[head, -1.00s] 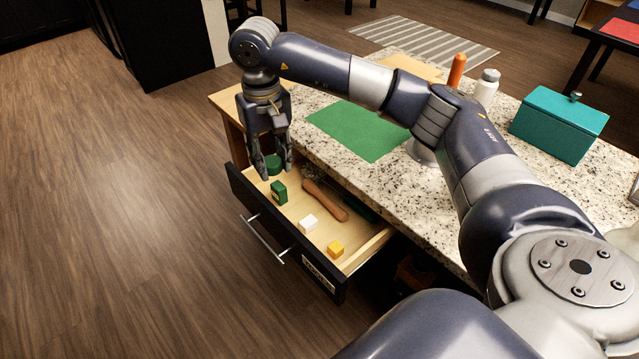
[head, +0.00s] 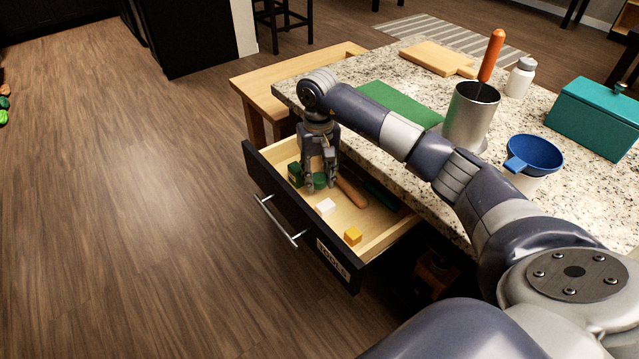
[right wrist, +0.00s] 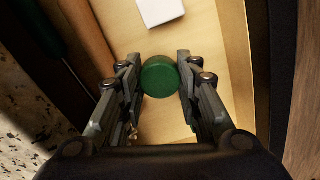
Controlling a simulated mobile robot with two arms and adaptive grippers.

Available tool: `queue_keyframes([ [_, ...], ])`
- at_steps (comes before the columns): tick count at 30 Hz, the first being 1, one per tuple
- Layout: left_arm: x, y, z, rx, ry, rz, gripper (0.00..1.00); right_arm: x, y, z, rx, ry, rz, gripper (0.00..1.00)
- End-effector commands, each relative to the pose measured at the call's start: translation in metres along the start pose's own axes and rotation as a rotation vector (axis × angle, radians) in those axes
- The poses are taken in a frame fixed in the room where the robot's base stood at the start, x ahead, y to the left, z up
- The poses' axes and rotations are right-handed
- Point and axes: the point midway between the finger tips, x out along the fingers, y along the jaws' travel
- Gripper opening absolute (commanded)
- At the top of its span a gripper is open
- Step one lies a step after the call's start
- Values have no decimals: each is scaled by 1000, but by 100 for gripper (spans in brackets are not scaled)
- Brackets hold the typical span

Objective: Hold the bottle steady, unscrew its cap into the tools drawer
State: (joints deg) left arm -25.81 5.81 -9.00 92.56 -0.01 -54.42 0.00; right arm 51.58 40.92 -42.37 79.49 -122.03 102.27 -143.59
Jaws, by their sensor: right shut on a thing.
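My right gripper (head: 321,184) is inside the open tools drawer (head: 312,230), low over its floor. It is shut on a green round cap (head: 319,181). In the right wrist view the cap (right wrist: 162,88) sits between the two fingers, with the pale drawer floor behind it. Whether it touches the floor I cannot tell. A white bottle with a grey top (head: 520,80) stands upright at the back of the counter. No bottle matching the green cap shows clearly. My left gripper is out of view.
The drawer holds a dark green block (head: 295,174), a white block (head: 326,206), a yellow block (head: 352,235) and a brown handle (head: 352,192). On the counter stand a metal pot (head: 470,118), a blue funnel (head: 536,152) and a teal box (head: 598,118). A green mat (head: 402,103) lies there.

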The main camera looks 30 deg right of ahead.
Motion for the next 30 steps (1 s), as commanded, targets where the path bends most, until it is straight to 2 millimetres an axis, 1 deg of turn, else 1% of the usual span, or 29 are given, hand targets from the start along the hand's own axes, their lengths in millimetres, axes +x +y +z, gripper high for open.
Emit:
queue_keyframes([
  [1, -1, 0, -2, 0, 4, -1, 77, 10, -1, 1, 0, -5, 0, 3],
  [3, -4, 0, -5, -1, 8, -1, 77, 20, -1, 2, -1, -5, -1, 3],
  [5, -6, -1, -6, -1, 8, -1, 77, 26, 0, 1, -1, -2, 0, 3],
  [20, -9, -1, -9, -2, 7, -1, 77, 29, 0, 0, -1, 0, 1, 3],
  [21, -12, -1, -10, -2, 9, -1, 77, 29, 0, 0, -1, 0, 1, 36],
  [22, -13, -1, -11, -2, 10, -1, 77, 29, 0, 0, -1, -1, 1, 40],
  [25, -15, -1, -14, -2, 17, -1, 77, 29, 0, 0, -1, -1, 1, 40],
  [30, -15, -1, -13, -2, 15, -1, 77, 29, 0, 0, -1, -1, 1, 40],
])
